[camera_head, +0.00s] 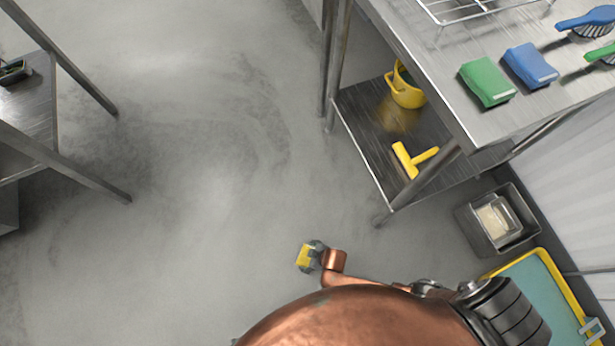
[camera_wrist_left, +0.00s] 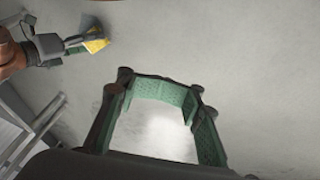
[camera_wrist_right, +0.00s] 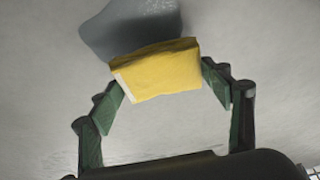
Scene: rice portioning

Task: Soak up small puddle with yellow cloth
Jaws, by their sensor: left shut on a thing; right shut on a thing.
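The yellow cloth (camera_wrist_right: 158,70) is a folded block between the fingertips of my right gripper (camera_wrist_right: 165,82), which is shut on it. It also shows in the head view (camera_head: 303,257) above the floor, and in the left wrist view (camera_wrist_left: 97,44). A blue-grey patch (camera_wrist_right: 125,27), which looks like the puddle, lies on the floor behind the cloth. The cloth overlaps its near edge in the picture; I cannot tell whether they touch. My left gripper (camera_wrist_left: 165,95) shows only in its own wrist view, its green pads over bare floor; I cannot make out what it holds.
A steel table (camera_head: 440,60) at right bears a green pack (camera_head: 487,81), a blue pack (camera_head: 530,66) and brushes. Its lower shelf (camera_head: 365,125) holds a yellow bucket (camera_head: 405,90) and a yellow squeegee (camera_head: 412,160). A yellow-rimmed tray (camera_head: 550,268) stands lower right. Floor at centre-left is clear.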

